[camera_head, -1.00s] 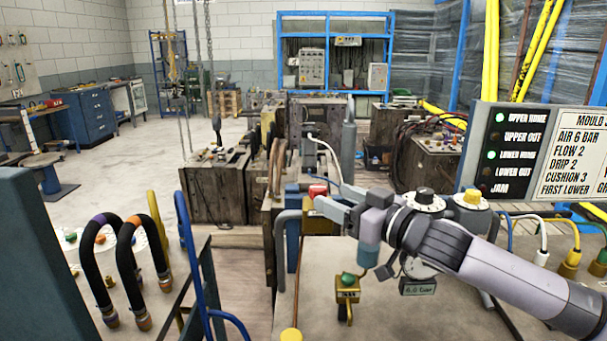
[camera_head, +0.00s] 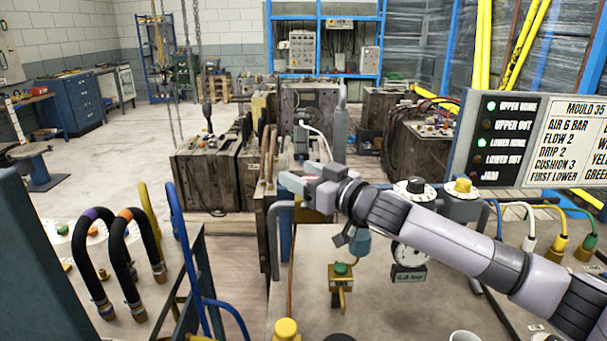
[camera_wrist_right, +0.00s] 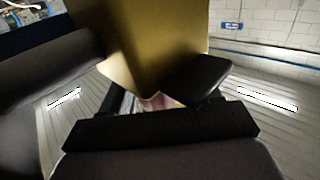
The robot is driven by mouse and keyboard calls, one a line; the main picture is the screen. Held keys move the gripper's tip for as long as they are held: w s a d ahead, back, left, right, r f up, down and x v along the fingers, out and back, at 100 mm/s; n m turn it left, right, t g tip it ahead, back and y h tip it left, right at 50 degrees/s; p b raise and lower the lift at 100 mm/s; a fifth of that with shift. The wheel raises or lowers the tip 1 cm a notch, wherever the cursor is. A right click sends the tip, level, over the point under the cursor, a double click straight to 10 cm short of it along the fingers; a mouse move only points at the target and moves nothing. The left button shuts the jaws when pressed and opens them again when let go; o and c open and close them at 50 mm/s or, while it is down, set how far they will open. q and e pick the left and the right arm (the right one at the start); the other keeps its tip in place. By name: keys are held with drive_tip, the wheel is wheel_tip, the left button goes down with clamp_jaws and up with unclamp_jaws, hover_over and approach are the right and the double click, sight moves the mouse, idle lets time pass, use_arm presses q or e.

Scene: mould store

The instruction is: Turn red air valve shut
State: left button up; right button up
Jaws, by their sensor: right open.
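In the head view my right gripper (camera_head: 303,180) reaches left over the grey bench, its jaws at the bench's far left edge where the red-topped brass valve stands. The gripper covers the red knob there. In the right wrist view a large brass-coloured body (camera_wrist_right: 150,40) fills the top middle, close to the right gripper's dark, open jaws. A small pinkish patch shows between the jaws; I cannot tell whether they touch anything. My left gripper is not in view.
A brass valve with a green knob (camera_head: 341,270) stands nearer on the bench. A pressure gauge (camera_head: 410,255) is right of it, below my arm. A status panel (camera_head: 505,140) stands at right.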

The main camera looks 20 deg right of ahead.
drive_tip(key=c, duration=1)
drive_tip(key=shift+o, duration=0.2)
drive_tip(key=shift+f, duration=0.1)
